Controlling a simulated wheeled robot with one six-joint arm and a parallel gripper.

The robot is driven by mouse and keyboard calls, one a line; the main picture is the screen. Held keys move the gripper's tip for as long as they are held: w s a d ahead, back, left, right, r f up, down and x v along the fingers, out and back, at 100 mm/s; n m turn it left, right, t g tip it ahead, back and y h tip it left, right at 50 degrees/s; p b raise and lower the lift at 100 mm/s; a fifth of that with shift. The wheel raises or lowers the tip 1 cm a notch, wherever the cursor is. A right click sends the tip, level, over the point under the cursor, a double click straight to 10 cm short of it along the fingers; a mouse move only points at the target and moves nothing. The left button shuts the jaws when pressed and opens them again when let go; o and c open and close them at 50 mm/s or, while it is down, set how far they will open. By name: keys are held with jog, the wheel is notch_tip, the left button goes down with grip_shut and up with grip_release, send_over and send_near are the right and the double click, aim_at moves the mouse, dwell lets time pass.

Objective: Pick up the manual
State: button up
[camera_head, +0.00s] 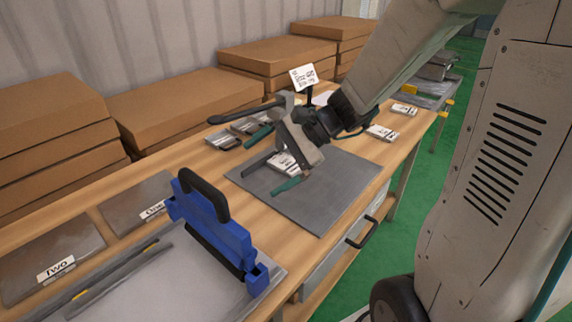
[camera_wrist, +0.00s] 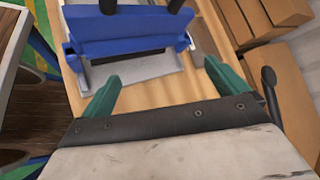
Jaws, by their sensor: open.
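My gripper (camera_head: 276,160) is open above the grey mat (camera_head: 325,190), its two green fingertips apart. The wrist view shows the same gripper (camera_wrist: 161,72) with nothing between its fingers. A white booklet-like item (camera_head: 285,164) lies on the mat, partly hidden behind the gripper. Similar small white labelled items lie on the bench to the right, one nearer (camera_head: 382,132) and one farther (camera_head: 404,109). I cannot tell which of these is the manual; their print is too small to read.
A blue press-like tool with a black handle (camera_head: 228,235) stands at the front left, and shows in the wrist view (camera_wrist: 130,45). Plates labelled One (camera_head: 140,203) and Two (camera_head: 45,255) lie left. Cardboard boxes (camera_head: 185,110) line the wall. A printed card (camera_head: 303,77) stands behind.

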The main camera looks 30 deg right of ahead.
jog(key=w+d+f+m+t, duration=0.4)
jog(key=w+d+f+m, duration=0.15)
jog(key=w, duration=0.25)
jog(key=m+t+h, duration=0.6)
jog(key=m, duration=0.7)
send_near(291, 165)
jog(key=shift+a+f, duration=0.15)
jog(key=shift+f, duration=0.25)
jog(key=shift+g, duration=0.3)
jog(key=x, duration=0.5)
jog(key=r+x, duration=0.1)
jog(key=x, duration=0.1)
jog(key=shift+w+f, duration=0.15)
jog(key=shift+w, duration=0.5)
jog(key=c, duration=1.2)
jog(key=shift+s, duration=0.1)
